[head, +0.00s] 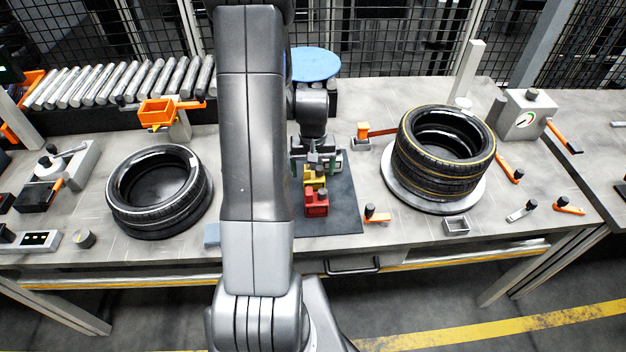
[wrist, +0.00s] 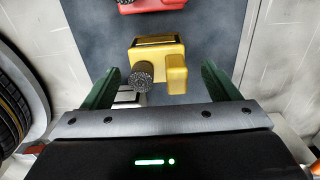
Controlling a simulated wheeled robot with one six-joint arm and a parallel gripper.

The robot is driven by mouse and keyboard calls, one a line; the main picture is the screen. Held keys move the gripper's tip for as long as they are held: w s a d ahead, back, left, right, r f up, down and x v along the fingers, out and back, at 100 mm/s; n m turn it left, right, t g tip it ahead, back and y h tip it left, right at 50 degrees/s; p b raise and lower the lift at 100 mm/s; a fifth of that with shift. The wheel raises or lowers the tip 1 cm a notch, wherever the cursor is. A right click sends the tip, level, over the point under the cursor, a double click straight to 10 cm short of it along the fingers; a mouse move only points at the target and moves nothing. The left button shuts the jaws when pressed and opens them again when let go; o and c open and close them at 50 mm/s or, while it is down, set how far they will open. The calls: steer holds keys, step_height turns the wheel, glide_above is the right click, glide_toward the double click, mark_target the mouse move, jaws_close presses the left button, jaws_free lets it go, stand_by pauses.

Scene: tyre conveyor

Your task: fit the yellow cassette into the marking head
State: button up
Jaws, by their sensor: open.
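The yellow cassette (head: 312,180) stands on a dark mat (head: 343,215), behind the red cassette (head: 316,206). In the wrist view the yellow cassette (wrist: 150,54) has a dark knurled knob and a raised yellow block. My gripper (head: 317,165) is over the mat at the yellow cassette, partly hiding it in the head view. In the wrist view my gripper (wrist: 160,72) is open, with one green finger on each side of the cassette and gaps between. An orange open-topped frame (head: 157,112) at the back left may be the marking head; I cannot tell for sure.
A tyre (head: 125,207) lies left of my arm, and stacked tyres (head: 430,180) stand on a round plate to the right. A roller conveyor (head: 110,82) runs along the back left. A small grey tray (head: 456,226) and orange-handled parts lie at the right.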

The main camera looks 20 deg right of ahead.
mark_target(314, 176)
steer(key=shift+s+d+f+p, duration=0.15)
steer(key=shift+f+p, duration=0.25)
steer(key=shift+f, duration=1.7)
steer(key=shift+c, duration=0.4)
steer(key=c, duration=1.1)
steer(key=shift+r, duration=0.1)
steer(key=shift+c, duration=0.2)
